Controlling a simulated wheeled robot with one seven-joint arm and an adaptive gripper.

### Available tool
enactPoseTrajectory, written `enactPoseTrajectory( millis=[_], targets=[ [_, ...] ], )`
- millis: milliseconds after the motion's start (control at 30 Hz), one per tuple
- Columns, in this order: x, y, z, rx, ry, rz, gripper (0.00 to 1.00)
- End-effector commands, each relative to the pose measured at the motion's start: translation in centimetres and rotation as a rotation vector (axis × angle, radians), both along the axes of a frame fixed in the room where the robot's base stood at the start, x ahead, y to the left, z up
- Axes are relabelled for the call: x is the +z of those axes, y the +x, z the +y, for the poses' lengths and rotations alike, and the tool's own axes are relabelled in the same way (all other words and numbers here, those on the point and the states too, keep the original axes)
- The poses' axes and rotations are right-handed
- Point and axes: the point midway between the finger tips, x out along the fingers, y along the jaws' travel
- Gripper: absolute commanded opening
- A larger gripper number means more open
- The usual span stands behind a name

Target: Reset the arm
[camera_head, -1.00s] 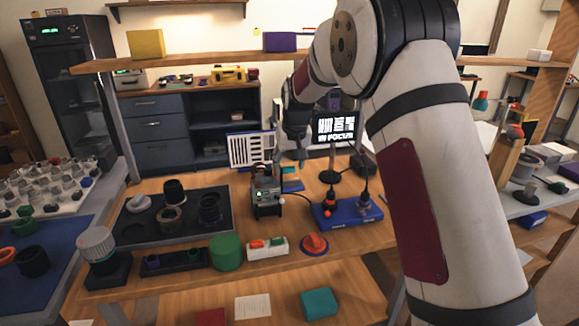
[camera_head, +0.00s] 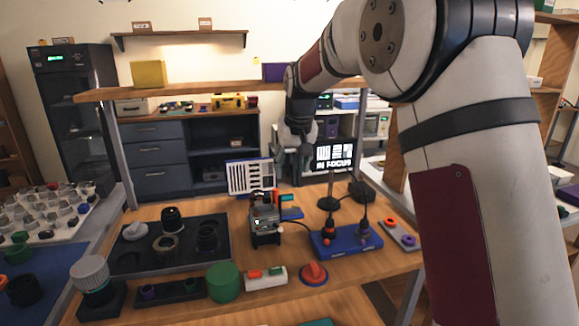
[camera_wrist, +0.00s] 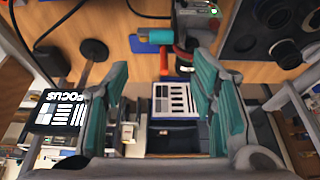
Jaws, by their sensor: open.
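My gripper (camera_wrist: 157,105) shows in the wrist view with its two teal-padded fingers wide apart and nothing between them.
Below are a black tray (camera_head: 128,262) with lens parts, a small grey device (camera_head: 264,222), a blue stand (camera_head: 345,241), a striped chart (camera_head: 250,177) and an "IN FOCUS" screen (camera_head: 335,155). A wooden shelf (camera_head: 215,88) crosses above the bench.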

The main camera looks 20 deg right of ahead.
Motion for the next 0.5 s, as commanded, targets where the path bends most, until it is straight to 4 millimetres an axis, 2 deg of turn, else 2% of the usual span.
enactPoseTrajectory(
  millis=[67,167,267,400,500],
  targets=[
    [0.4,-0.4,0.0,-0.001,0.001,-0.001,0.52],
    [1.9,-2.2,-0.1,-0.002,0.003,-0.003,0.52],
    [4.3,-5.7,-0.2,-0.002,0.007,-0.004,0.52],
    [7.4,-12.2,-0.3,-0.004,0.014,-0.001,0.52],
    [9.0,-16.9,-0.3,-0.003,0.015,0.001,0.52]
  ],
)
